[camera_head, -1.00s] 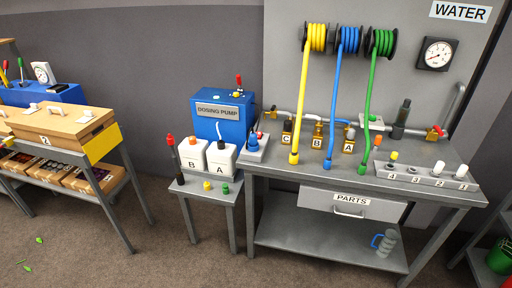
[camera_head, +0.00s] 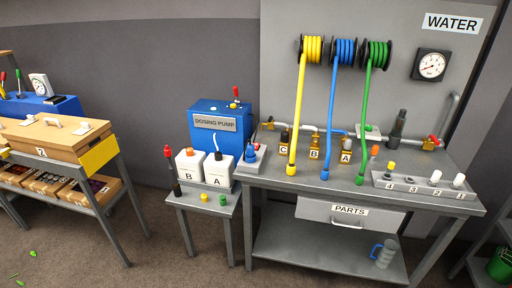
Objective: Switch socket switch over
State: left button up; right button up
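A small pale box with a blue plug-like part (camera_head: 251,154) sits at the left end of the grey workbench, beside the dosing pump. It looks like the socket. A small red part (camera_head: 257,146) shows on it and may be its switch. It is too small to tell which way it is set. The blue dosing pump (camera_head: 203,136) stands just left of it, with a red-tipped lever (camera_head: 236,92) on top. Neither of my grippers is in view.
The workbench (camera_head: 270,174) holds yellow, blue and green hoses, brass valves and a numbered strip (camera_head: 398,183). A low side table (camera_head: 190,201) carries white canisters A (camera_head: 217,170) and B (camera_head: 187,168). A wooden case (camera_head: 45,138) is at left. Floor in front is clear.

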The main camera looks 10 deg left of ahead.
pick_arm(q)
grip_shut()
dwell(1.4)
